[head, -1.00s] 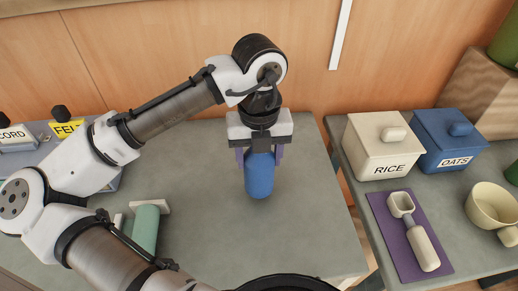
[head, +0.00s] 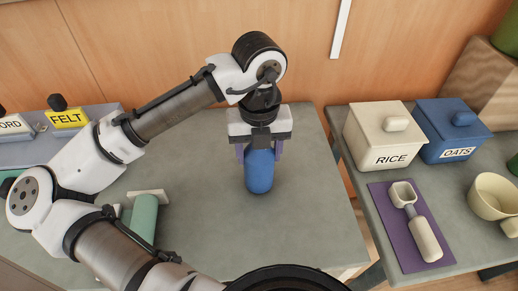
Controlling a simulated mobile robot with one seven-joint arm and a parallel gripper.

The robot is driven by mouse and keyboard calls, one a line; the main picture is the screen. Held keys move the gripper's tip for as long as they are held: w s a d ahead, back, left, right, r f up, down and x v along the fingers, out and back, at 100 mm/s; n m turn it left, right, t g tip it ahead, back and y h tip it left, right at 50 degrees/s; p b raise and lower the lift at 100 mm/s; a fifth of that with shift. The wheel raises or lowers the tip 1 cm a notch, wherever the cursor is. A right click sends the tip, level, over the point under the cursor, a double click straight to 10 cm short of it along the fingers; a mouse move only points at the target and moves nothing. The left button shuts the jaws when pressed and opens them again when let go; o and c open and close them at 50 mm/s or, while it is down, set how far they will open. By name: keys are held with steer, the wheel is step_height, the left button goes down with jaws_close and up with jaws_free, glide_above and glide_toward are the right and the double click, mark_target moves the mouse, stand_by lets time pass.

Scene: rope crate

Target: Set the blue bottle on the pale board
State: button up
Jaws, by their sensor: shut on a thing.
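The blue bottle (head: 259,173) is upright in my gripper (head: 259,151), whose purple fingers are shut on its upper part. It is over the grey table (head: 300,215); I cannot tell whether its base touches the top. I cannot make out a pale board in this view; my arm covers much of the left side.
A green cylinder (head: 144,217) with pale end pieces lies left of the bottle, partly behind my arm. A labelled FELT box (head: 68,119) stands far left. Across a gap, the right table holds RICE (head: 383,140) and OATS (head: 450,132) canisters, a scoop (head: 425,238) and a cup (head: 492,196).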

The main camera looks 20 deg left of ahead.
steer(key=shift+f, duration=0.35)
steer(key=o, duration=1.2)
steer(key=shift+o, duration=0.2)
steer(key=shift+r, duration=0.1)
step_height(320, 180, up, 14)
steer(key=shift+f, duration=0.15)
